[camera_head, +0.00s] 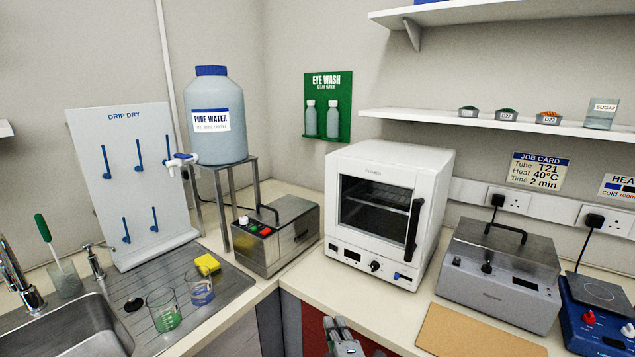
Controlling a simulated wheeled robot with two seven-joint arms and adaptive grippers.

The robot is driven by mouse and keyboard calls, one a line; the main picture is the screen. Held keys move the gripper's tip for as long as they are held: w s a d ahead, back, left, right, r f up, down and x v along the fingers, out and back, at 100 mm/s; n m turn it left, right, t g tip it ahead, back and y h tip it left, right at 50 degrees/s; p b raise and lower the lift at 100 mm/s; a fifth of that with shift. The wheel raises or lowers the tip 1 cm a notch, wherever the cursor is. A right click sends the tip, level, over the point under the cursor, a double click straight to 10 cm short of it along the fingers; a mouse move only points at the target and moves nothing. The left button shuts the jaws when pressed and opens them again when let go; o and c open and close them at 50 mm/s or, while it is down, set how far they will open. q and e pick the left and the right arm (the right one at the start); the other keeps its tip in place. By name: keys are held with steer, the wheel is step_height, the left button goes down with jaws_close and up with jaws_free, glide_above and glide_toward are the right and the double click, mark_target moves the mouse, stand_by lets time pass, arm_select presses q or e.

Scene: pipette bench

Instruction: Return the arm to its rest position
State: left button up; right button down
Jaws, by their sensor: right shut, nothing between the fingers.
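My right gripper (336,323) shows at the bottom middle of the head view, in front of the red cupboard front under the bench edge. Its fingers are together and it holds nothing. It is apart from the things on the bench. The rest of its arm is cut off by the bottom edge of the picture. My left gripper is not in the picture.
The white oven (376,160) stands on the bench behind the gripper, with a steel lidded unit (283,232) to its left. A tan board (470,333) and another steel unit (500,272) are to the right. Two beakers (164,312) stand near the sink (80,340).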

steer(key=s+d+f+m+g+h, duration=0.2)
steer(key=s+d+f+m+g, duration=0.15)
steer(key=d+m, duration=0.2)
steer(key=s+d+f+m+g+h, duration=0.25)
steer(key=d+f+m, duration=0.2)
steer(key=d, duration=0.25)
steer(key=s+d+f+m+g+y, duration=0.1)
steer(key=s+d+f+m+g, duration=0.2)
steer(key=s, duration=0.6)
steer(key=s+d+f+m+g+y, duration=0.1)
steer(key=s+d+f+m+g, duration=0.2)
steer(key=s, duration=0.6)
step_height(320, 180, down, 30)
steer(key=d+g, duration=0.1)
steer(key=g, duration=0.1)
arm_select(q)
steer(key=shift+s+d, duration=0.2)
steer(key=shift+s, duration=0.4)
arm_select(e)
steer(key=s+d+f, duration=0.3)
steer(key=s+f, duration=0.7)
steer(key=s, duration=0.1)
steer(key=s+d+f+g+h, duration=0.1)
steer(key=s+d+f, duration=0.3)
steer(key=s+f, duration=0.7)
steer(key=shift+s, duration=0.25)
